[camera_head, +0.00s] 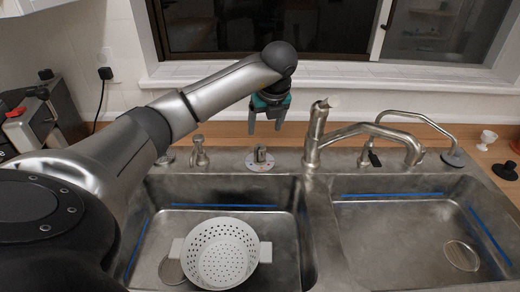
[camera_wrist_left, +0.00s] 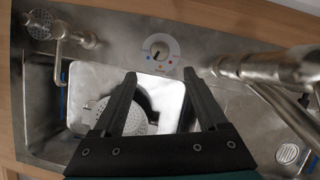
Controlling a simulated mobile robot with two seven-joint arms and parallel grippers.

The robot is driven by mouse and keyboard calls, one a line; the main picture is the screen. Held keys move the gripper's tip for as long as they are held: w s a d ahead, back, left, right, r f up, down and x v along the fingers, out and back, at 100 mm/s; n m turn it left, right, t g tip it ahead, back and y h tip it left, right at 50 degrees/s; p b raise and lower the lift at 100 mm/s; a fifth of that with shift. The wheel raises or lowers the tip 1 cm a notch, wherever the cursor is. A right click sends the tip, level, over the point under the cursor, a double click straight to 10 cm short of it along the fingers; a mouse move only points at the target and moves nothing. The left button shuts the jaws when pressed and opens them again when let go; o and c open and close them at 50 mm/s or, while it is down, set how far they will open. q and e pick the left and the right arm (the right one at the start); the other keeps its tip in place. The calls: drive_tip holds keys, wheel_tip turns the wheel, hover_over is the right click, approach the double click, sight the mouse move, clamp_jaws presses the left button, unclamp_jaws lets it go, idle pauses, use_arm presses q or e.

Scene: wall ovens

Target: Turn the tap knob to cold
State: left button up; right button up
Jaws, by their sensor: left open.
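The tap knob (camera_head: 261,154) stands on a round white dial plate on the metal deck behind the left basin, left of the tap (camera_head: 318,140). In the left wrist view the knob (camera_wrist_left: 159,49) is seen from above, beyond my fingertips, with a dark pointer mark. Small coloured dots, red and blue among them, sit on its dial; exactly where the pointer aims is too small to tell. My left gripper (camera_head: 268,122) is open and empty, fingers down, above the knob and apart from it. It also shows in the left wrist view (camera_wrist_left: 160,75). My right gripper is not in view.
A white colander (camera_head: 221,252) sits in the left basin (camera_head: 165,210). The right basin (camera_head: 400,230) is empty. A small metal fixture (camera_head: 199,152) stands left of the knob, and the tap rises close on its right. A window and sill are behind.

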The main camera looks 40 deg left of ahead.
sight(260, 148)
use_arm(q)
drive_tip(key=b+x, duration=0.1)
drive_tip(key=x, duration=1.2)
drive_tip(key=shift+c, duration=0.2)
clamp_jaws()
